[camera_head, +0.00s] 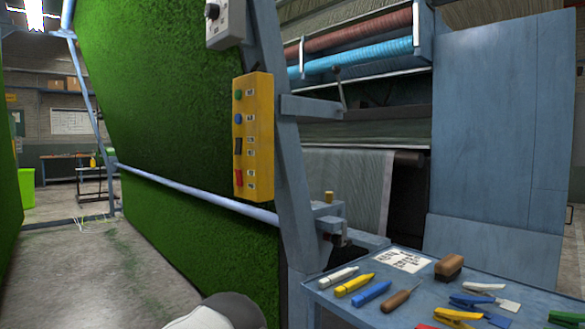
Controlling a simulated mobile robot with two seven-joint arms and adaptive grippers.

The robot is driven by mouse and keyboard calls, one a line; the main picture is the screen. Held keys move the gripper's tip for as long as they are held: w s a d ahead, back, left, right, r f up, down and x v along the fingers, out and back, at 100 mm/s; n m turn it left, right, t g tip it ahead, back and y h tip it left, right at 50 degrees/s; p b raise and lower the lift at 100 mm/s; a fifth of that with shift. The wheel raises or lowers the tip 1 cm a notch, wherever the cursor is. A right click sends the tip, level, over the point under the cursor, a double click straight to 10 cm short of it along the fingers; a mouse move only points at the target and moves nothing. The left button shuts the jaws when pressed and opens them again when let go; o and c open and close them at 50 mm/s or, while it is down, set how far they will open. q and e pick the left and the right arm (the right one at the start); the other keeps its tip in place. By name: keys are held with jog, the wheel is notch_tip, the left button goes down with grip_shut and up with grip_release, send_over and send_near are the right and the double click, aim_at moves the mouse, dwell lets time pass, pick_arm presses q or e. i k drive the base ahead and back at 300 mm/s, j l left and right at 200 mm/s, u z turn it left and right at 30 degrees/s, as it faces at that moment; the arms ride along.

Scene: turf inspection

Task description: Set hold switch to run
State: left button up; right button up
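A yellow control box (253,137) is mounted on the blue frame post, in the middle of the view. Down its face are a green button (238,95), a blue button (238,118), a black control (238,146) and a red control (239,178), each with a small label that is too small to read. A grey box (226,25) with a round dial sits higher on the same post. I cannot tell which control is the hold switch or how it is set. Neither gripper shows; a rounded white and grey part of mine is at the bottom edge.
Green turf (170,100) hangs behind a horizontal blue rail (195,190). A blue tool table (450,300) at the lower right holds markers, an awl, a brush, clips and a card. A tall blue cabinet (510,130) stands behind it. Floor (100,280) is open at left.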

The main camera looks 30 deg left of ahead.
aim_at(239, 173)
jog(key=u, duration=1.25)
